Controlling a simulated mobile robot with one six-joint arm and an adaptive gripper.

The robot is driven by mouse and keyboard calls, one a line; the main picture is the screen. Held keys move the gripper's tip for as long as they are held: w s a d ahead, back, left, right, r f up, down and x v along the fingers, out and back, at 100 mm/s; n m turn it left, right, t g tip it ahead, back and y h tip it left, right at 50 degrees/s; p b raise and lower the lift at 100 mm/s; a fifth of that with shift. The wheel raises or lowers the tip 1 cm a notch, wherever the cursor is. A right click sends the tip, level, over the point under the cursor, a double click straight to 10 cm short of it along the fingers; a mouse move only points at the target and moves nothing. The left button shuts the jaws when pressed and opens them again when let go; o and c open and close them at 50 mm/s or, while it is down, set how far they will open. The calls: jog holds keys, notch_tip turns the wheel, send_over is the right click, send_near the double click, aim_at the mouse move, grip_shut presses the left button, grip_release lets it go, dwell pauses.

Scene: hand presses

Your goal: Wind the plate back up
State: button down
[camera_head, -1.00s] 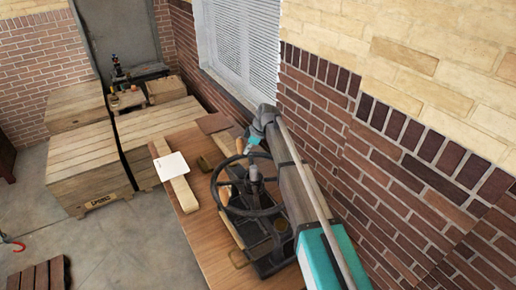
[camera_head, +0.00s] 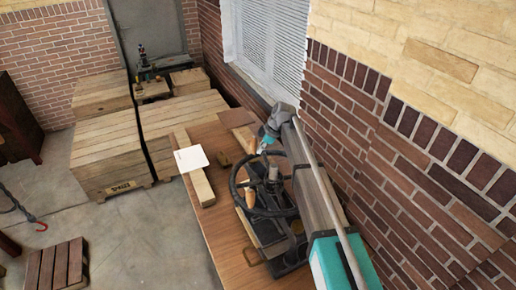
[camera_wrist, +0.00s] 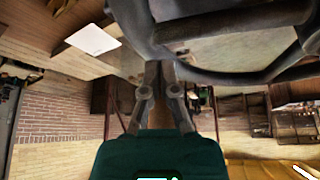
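The hand press (camera_head: 285,243) stands on the wooden bench, with a dark round handwheel (camera_head: 239,205) on top. My gripper (camera_head: 263,147) is at the wheel's far rim in the head view, with my arm along the wheel's right side. In the wrist view, the wheel's rim (camera_wrist: 235,77) curves across the top, and my gripper (camera_wrist: 160,66) has its fingertips close together right at the rim. I cannot tell whether the rim is between them. The press plate is not clearly visible beneath the wheel.
The bench (camera_head: 222,240) also holds a white card (camera_head: 191,158) on a wooden bar (camera_head: 203,187). The brick wall (camera_head: 400,180) runs close along the right of my arm. Large wooden crates (camera_head: 110,160) stand behind left; a pallet (camera_head: 57,267) lies on open floor.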

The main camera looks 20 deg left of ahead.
jog(key=shift+r, duration=0.1)
jog(key=p+v, duration=0.5)
jog(key=shift+r, duration=0.1)
jog(key=shift+p+v, duration=2)
jog(key=shift+v, duration=0.3)
jog(key=shift+w, duration=0.15)
jog(key=w+n, duration=0.1)
jog(key=w+n+g+h, duration=0.1)
jog(key=n, duration=0.1)
jog(key=shift+a, duration=0.25)
jog(key=shift+s, duration=0.1)
